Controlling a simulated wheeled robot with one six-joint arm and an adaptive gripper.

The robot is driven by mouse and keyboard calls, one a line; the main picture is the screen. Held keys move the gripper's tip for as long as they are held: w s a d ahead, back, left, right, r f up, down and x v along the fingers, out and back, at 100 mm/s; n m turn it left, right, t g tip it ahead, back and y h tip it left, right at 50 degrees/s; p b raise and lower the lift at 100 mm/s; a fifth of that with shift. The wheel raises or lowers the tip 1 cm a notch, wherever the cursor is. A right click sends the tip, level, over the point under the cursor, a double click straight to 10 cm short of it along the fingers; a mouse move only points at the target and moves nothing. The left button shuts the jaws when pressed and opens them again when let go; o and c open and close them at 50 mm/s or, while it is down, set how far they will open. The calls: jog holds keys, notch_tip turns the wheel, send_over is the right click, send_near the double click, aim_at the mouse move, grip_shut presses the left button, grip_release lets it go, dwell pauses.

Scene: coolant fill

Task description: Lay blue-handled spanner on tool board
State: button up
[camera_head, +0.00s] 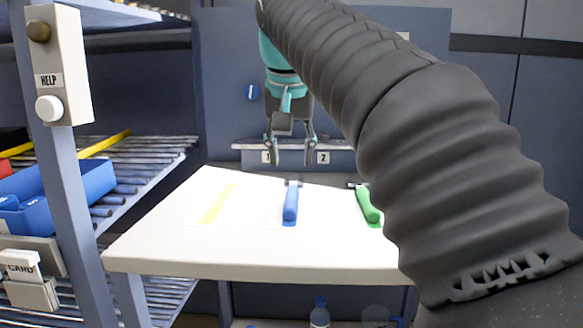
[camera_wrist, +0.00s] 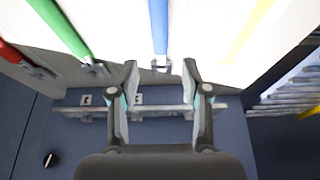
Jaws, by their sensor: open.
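The blue-handled spanner (camera_head: 291,203) lies on a white top (camera_head: 190,252), its handle toward the front edge and its metal end toward the back. A blue patch shows around the handle's near end. The spanner also shows in the wrist view (camera_wrist: 159,28). My gripper (camera_head: 294,158) is open and empty, pointing down behind and above the spanner's metal end. In the wrist view its fingertips (camera_wrist: 159,68) stand on either side of the line of the spanner, apart from it. No surface is labelled as the tool board; the white top bears coloured marks.
A green-handled spanner (camera_head: 368,205) lies to the right; a red-handled one (camera_wrist: 18,58) shows in the wrist view. A bare yellow strip (camera_head: 217,203) lies left. Behind is a numbered rail (camera_head: 240,146). A roller rack with a blue bin (camera_head: 85,185) stands left.

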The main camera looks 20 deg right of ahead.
jog(key=shift+p+v, duration=0.3)
jog(key=shift+v, duration=1.5)
